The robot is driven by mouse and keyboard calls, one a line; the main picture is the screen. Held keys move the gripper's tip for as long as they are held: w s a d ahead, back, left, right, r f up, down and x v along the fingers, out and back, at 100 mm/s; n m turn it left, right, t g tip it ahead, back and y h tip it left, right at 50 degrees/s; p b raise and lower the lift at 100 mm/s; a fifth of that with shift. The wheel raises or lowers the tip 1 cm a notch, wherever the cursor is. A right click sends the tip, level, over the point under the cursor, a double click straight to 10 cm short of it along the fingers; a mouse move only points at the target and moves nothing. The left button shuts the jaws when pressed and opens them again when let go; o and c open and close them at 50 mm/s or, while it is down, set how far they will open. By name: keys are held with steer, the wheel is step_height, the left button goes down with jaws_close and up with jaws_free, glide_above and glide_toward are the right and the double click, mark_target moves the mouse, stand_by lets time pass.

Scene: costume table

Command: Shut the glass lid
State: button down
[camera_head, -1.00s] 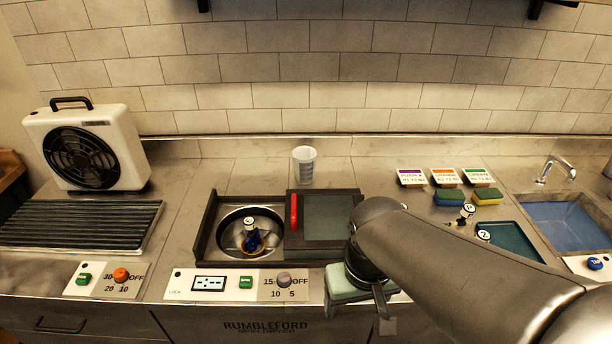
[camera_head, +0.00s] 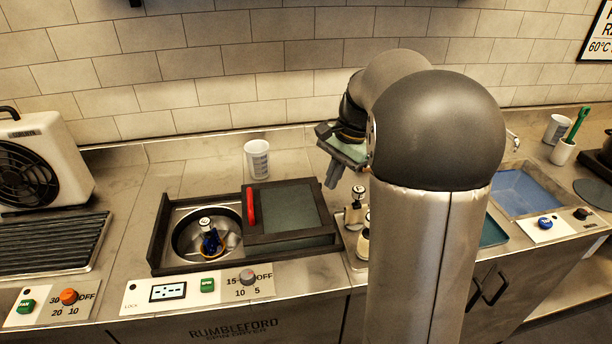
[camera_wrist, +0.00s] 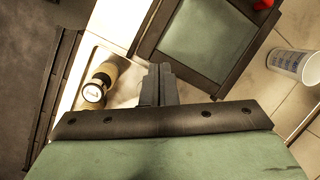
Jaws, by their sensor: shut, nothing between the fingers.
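The glass lid (camera_head: 291,208) is a dark-framed greenish pane with a red handle (camera_head: 250,206) on its left edge. It covers the right part of the spin dryer housing (camera_head: 157,245). The round drum (camera_head: 183,232) at the left is uncovered, with a blue item (camera_head: 211,243) inside. In the wrist view the lid (camera_wrist: 197,38) shows at the top, with a bit of the red handle (camera_wrist: 262,4) at the upper edge. My gripper (camera_head: 333,181) is raised to the right of the lid, apart from it. Its fingers (camera_wrist: 158,78) are together and empty.
A white cup (camera_head: 257,160) stands behind the dryer. Small bottles with pale caps (camera_head: 356,209) stand right of it, below my gripper. A control panel (camera_head: 198,290) runs along the front. A fan (camera_head: 42,160) and a ribbed rack (camera_head: 50,243) are at the left, a sink (camera_head: 527,190) at the right.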

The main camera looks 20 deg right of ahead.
steer(key=w+d+f+m+y+b, duration=0.1)
steer(key=w+d+f+m, duration=0.25)
steer(key=w+d, duration=0.2)
steer(key=w+d+f+m+b, duration=0.1)
steer(key=w+d+f+m, duration=0.25)
steer(key=d, duration=0.35)
steer(key=x, duration=0.3)
steer(key=p+x, duration=0.1)
steer(key=x, duration=0.2)
steer(key=w+x, duration=0.1)
steer(key=x, duration=0.2)
steer(key=shift+w+a, duration=0.1)
steer(key=a, duration=0.1)
steer(key=a+p, duration=0.1)
steer(key=shift+w+a+r, duration=0.2)
steer(key=shift+w+a, duration=0.05)
steer(key=shift+a, duration=0.05)
steer(key=shift+w+a+f, duration=0.1)
steer(key=shift+a, duration=0.55)
steer(key=shift+a, duration=0.1)
